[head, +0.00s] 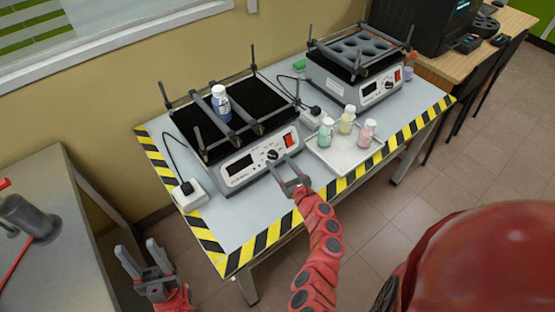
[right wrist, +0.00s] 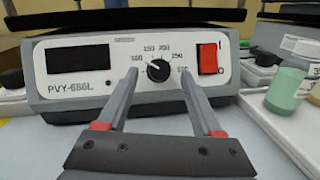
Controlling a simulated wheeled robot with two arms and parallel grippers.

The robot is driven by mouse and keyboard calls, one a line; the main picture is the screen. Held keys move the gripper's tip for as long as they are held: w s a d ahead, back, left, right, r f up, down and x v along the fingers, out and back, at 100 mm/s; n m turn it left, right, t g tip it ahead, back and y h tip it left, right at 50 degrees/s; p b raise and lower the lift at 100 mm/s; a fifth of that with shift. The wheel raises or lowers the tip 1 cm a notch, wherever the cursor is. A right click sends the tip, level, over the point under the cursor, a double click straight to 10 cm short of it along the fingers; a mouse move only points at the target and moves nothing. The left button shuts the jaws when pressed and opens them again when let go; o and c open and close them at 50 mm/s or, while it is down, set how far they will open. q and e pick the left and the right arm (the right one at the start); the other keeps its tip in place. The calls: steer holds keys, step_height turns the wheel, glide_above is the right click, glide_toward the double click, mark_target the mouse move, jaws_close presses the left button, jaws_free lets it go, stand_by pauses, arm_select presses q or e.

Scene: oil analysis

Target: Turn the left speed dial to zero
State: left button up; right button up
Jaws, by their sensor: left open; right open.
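The left shaker (head: 240,168) stands on the striped table, and its front panel fills much of the right wrist view (right wrist: 120,105). Its black speed dial (right wrist: 158,70) sits mid-panel with printed numbers around it; a white mark on the knob points to the upper left. The dial also shows in the head view (head: 272,155). My right gripper (head: 286,171) is open in front of the panel. In the right wrist view its fingers (right wrist: 159,82) stand either side of the dial, apart from it. My left gripper (head: 146,259) is open and empty, away from the table at the lower left.
A red switch (right wrist: 208,58) is right of the dial, a dark display (right wrist: 78,59) left. A bottle (head: 221,103) is on the left shaker. A tray (head: 340,160) with three small bottles stands to the right. A second shaker (head: 365,85) is behind it.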

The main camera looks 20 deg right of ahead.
steer(key=shift+x, duration=0.8)
steer(key=shift+c, duration=0.3)
jaws_close()
